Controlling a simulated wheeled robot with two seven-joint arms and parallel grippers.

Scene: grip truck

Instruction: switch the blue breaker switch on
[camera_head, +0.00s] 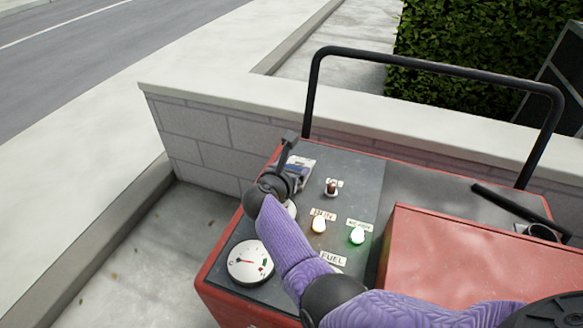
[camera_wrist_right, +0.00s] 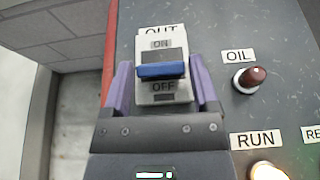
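The breaker (camera_wrist_right: 163,98) is a light grey block on the dark panel, with ON printed above and OFF below. Its blue switch (camera_wrist_right: 162,70) sits at the lower, OFF side of the dark slot. In the head view the breaker (camera_head: 301,167) is partly hidden by my right gripper (camera_head: 289,140). In the wrist view my right gripper (camera_wrist_right: 163,82) is open, with its two purple fingers apart, one on each side of the breaker. I cannot tell whether they touch it. My left gripper is not in view.
Right of the breaker are the brown OIL lamp (camera_wrist_right: 250,79) and the lit RUN lamp (camera_wrist_right: 268,170). A green lamp (camera_head: 357,236) and a white gauge (camera_head: 250,262) are on the panel. A black rail (camera_head: 430,66) arches behind it. A red cover (camera_head: 480,255) rises at right.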

